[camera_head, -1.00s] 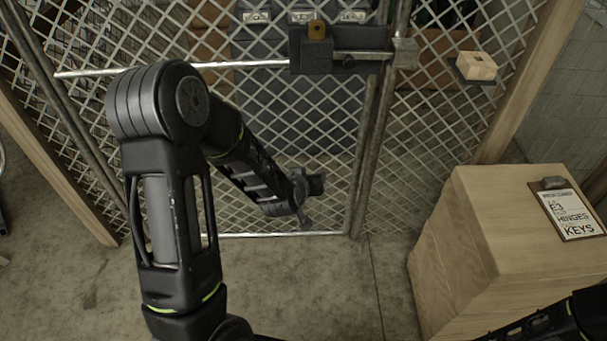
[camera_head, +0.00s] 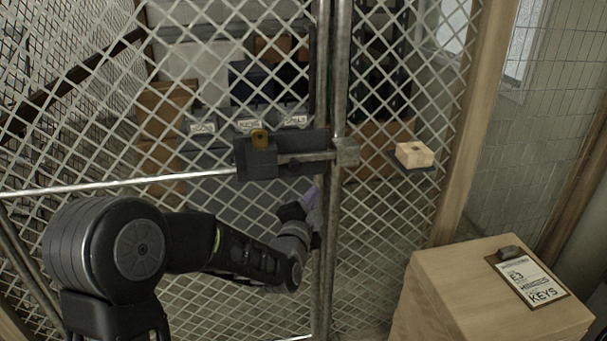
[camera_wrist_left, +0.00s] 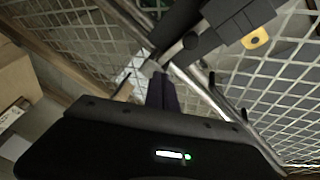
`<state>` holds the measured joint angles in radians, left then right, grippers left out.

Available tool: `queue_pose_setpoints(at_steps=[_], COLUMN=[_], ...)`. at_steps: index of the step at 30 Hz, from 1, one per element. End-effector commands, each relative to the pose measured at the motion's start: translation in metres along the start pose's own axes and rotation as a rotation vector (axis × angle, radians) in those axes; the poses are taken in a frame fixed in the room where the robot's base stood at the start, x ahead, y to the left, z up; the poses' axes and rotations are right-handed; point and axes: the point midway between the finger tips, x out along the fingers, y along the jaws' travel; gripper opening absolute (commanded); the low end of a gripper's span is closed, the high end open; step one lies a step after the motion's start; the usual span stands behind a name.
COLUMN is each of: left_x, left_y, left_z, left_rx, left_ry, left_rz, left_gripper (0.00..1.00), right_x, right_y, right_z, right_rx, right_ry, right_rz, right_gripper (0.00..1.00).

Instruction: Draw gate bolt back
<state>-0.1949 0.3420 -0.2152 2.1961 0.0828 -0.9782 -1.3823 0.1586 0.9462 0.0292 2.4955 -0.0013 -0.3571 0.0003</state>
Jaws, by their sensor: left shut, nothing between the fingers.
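The gate bolt (camera_head: 305,156) is a grey metal rod. It runs from a dark housing (camera_head: 257,160) on the mesh gate into a metal keeper (camera_head: 346,152) on the post to the right. My right gripper is not in view.
A wooden block (camera_head: 414,154) sits on a small ledge right of the keeper. A wooden cabinet (camera_head: 480,300) with a clipboard (camera_head: 530,281) stands at the lower right. Mesh and gate posts lie close around my left gripper. Boxes (camera_head: 165,105) stand behind the mesh.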

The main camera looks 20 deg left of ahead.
Motion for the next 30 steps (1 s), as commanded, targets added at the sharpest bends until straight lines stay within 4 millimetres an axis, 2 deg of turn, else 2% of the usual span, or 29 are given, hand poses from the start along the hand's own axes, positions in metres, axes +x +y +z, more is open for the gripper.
queue_pose_setpoints(at_steps=[3,7,20,26,30], left_x=[0.002,0.001,0.004,0.02,0.043], left_y=[-0.013,-0.016,-0.016,-0.017,-0.019], left_z=[-0.002,-0.003,-0.002,-0.003,-0.004], left_rx=[0.226,0.349,0.368,0.369,0.369], left_ry=[0.006,0.004,0.002,0.001,0.002], left_rz=[-0.048,-0.063,-0.06,-0.059,-0.059], left_gripper=[0.0,0.0,0.0,0.0,0.0], right_x=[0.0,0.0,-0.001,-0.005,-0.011], right_y=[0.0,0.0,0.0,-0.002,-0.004], right_z=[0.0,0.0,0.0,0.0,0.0], right_rx=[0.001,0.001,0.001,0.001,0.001], right_ry=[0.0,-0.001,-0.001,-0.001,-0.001], right_rz=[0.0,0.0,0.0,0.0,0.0], right_gripper=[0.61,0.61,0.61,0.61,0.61])
